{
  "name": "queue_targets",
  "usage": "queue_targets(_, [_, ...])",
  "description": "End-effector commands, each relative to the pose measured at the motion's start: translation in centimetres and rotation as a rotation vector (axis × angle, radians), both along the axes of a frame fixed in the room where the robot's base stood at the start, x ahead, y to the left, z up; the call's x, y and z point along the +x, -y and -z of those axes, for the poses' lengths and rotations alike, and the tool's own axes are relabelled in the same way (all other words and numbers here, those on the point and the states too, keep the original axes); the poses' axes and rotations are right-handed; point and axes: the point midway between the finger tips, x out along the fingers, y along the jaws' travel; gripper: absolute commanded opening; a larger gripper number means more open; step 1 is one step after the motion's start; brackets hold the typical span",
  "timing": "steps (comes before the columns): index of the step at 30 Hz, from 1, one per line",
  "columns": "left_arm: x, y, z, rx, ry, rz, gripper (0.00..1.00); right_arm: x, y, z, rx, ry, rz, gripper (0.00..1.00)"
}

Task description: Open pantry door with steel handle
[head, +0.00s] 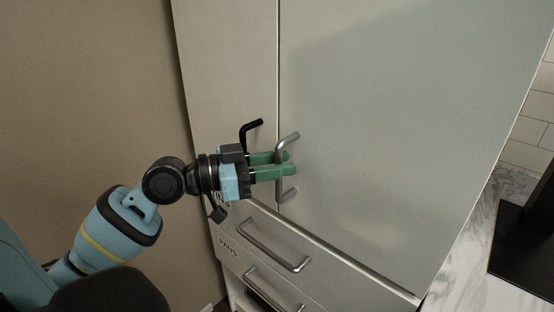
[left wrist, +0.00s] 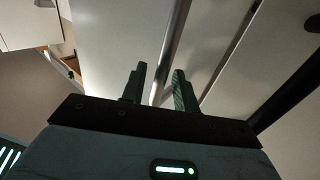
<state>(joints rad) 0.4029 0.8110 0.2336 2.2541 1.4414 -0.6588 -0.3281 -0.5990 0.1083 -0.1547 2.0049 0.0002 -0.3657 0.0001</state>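The pantry door with the steel handle is the wide pale door (head: 390,130) right of the vertical seam in the head view, and it looks shut. Its steel handle (head: 279,182) is an upright bar near the door's left edge. My left gripper (head: 287,163) is at this handle, its green fingers reaching across the bar, one above the other. In the left wrist view the fingers (left wrist: 158,85) are apart, and a grey bar (left wrist: 173,50) runs through the gap between them, clear of the left finger; contact with the right one is unclear. My right gripper is out of view.
A narrower door (head: 225,60) with a black handle (head: 246,132) is left of the seam, close to my gripper. Drawers with steel bar handles (head: 275,252) lie below. A tan wall (head: 90,100) stands left. A marble counter (head: 465,255) with a black object is right.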

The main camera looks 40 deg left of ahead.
Motion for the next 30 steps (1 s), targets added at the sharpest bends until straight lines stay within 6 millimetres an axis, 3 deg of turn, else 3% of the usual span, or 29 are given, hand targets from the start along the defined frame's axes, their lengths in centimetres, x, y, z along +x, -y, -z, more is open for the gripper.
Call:
queue_targets(12, [0.39,0.32,0.05,0.0,0.0,0.0,0.3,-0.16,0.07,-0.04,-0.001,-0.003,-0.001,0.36])
queue_targets(19, [0.37,0.32,0.04,0.0,0.0,0.0,0.0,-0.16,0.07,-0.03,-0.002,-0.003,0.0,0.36])
queue_targets(30, [0.41,0.34,0.02,0.0,0.0,0.001,0.0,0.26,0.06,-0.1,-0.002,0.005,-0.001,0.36])
